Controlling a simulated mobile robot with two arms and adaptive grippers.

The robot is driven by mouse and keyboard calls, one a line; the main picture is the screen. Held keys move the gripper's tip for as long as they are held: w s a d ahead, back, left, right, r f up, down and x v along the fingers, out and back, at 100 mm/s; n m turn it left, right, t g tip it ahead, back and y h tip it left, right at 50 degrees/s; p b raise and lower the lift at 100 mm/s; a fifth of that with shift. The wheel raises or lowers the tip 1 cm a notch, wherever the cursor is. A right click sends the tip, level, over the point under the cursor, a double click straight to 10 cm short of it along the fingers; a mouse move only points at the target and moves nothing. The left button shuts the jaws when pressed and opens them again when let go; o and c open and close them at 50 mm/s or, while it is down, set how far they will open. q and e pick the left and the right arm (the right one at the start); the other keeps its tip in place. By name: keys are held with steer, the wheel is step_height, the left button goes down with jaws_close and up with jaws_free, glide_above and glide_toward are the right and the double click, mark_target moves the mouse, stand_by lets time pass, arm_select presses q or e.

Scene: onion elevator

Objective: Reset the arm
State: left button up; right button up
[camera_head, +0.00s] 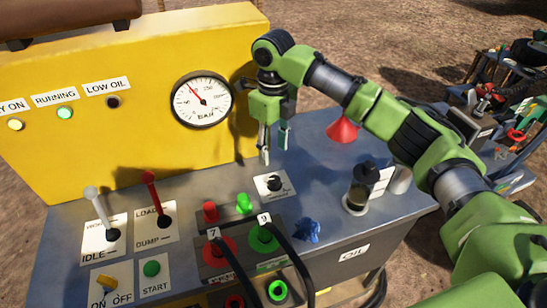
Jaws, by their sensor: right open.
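My right arm (410,140) comes in from the right in green and dark grey. It reaches over the blue-grey bench top of the control station (315,165). My right gripper (274,152) points down with its fingers apart and nothing between them. It hangs just right of the pressure gauge (203,99), above and behind the small black knob (274,184). From this view I cannot tell its exact height over the bench. My left gripper is out of the picture.
A yellow panel (100,125) stands behind the bench. Levers with white (93,199) and red (150,182) handles rise at left. Numbered hose couplings (263,238) are in front. A red funnel (342,129), dark jar (357,196) and blue object (306,230) stand on the right.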

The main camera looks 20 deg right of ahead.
steer(key=shift+r, duration=0.2)
stand_by(0.3)
